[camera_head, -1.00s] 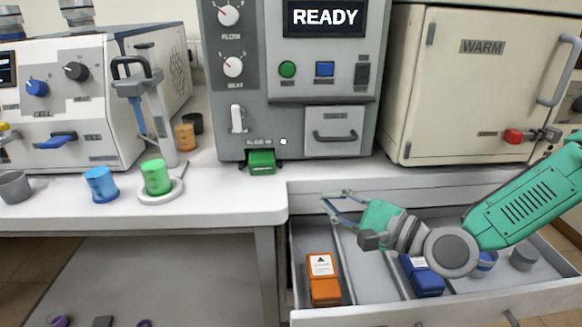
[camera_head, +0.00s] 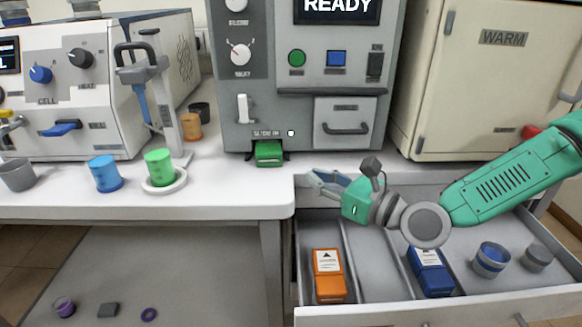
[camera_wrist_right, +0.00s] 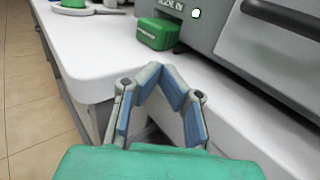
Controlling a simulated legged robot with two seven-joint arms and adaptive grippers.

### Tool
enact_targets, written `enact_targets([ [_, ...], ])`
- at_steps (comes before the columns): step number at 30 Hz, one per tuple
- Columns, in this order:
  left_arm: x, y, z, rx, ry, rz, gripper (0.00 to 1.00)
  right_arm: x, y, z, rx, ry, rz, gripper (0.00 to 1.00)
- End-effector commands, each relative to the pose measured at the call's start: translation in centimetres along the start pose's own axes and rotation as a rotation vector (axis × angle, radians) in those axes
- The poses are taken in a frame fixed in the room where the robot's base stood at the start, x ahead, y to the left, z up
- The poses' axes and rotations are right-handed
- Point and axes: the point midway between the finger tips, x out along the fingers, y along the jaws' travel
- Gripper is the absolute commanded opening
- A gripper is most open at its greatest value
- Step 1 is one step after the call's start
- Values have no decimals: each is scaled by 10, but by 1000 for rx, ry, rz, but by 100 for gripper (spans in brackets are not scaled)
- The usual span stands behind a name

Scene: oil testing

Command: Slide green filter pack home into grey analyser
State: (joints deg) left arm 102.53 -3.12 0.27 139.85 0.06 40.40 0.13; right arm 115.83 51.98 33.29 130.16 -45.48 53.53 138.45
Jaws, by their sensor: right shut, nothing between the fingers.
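The green filter pack (camera_head: 269,153) sits in the low slot at the front of the grey analyser (camera_head: 240,100), with its front end sticking out. It also shows in the right wrist view (camera_wrist_right: 158,33), where its near end stands out from the analyser face. How deep it sits inside is hidden. My right gripper (camera_head: 314,178) is shut and empty, above the drawer's back edge, to the right of the pack and apart from it. In the right wrist view its fingertips (camera_wrist_right: 162,72) meet, with the pack beyond them. My left gripper is not in view.
An open drawer (camera_head: 375,275) below holds an orange pack (camera_head: 328,275), a blue pack (camera_head: 430,272) and round containers. Green (camera_head: 159,168) and blue (camera_head: 105,174) cups stand on the counter to the left. A cream WARM cabinet (camera_head: 480,90) stands at the right.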

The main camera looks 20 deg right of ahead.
Motion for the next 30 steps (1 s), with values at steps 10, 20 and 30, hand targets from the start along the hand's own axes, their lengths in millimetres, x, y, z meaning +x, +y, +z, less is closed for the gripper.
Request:
enact_targets([
  [10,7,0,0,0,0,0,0,58,-2,0,0,-4,1,0],
  [20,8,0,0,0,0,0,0,68,-2,1,3,-3,0,0],
  [30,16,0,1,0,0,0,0,79,-2,-2,1,-4,-2,0],
])
